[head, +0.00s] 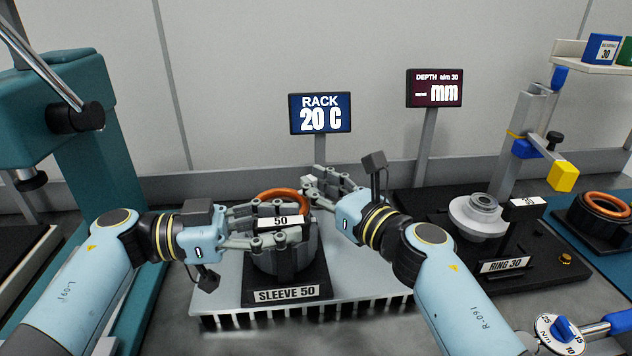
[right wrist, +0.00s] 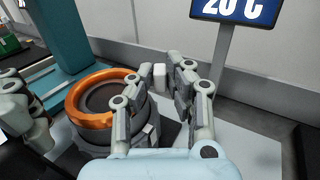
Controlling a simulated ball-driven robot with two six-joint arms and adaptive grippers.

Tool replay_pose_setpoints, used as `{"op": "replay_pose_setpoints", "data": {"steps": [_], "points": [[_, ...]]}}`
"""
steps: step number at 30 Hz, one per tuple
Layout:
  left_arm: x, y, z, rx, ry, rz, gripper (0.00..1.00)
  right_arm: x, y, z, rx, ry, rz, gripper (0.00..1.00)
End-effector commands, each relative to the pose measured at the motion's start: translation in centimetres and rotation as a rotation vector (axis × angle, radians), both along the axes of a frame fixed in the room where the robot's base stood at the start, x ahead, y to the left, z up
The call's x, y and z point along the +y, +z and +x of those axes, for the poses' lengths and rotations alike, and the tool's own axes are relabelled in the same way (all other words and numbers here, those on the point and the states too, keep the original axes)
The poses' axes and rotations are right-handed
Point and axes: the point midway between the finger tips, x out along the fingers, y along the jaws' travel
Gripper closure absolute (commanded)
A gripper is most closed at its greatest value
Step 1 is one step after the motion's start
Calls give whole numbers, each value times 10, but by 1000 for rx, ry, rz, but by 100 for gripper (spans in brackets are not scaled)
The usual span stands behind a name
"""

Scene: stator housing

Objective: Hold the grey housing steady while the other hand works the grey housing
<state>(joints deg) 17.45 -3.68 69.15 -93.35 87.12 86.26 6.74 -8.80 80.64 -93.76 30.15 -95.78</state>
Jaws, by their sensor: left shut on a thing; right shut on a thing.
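The grey housing (head: 298,258) stands upright on a black base labelled SLEEVE 50 (head: 286,294), with a copper-orange ring (head: 283,194) at its top. My left gripper (head: 284,222) is shut on the housing from the left, its fingers across the front around a "50" label. In the right wrist view the housing (right wrist: 90,140) and ring (right wrist: 78,112) lie left of the fingers (right wrist: 160,85).
A pale finned plate (head: 365,290) lies under the base. A RACK 20 C screen (head: 320,113) and a DEPTH screen (head: 434,88) stand behind. At right is a black RING 30 fixture (head: 545,262) with a grey flanged part (head: 477,215). A teal press (head: 95,150) stands at left.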

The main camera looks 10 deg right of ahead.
Motion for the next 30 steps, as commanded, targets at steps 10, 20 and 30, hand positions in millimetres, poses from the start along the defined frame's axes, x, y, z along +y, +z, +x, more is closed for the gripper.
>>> {"op": "replay_pose_setpoints", "data": {"steps": [10, 20, 30], "points": [[0, 1, 1, -1, 3, -1, 100, 0, 0, 0, 1, 3, -1, 63], [0, 1, 1, -1, 2, -1, 100, -3, -1, -4, 1, 3, -1, 63], [0, 1, 1, -1, 2, -1, 100, -38, -2, -62, 2, 3, -2, 63]]}}
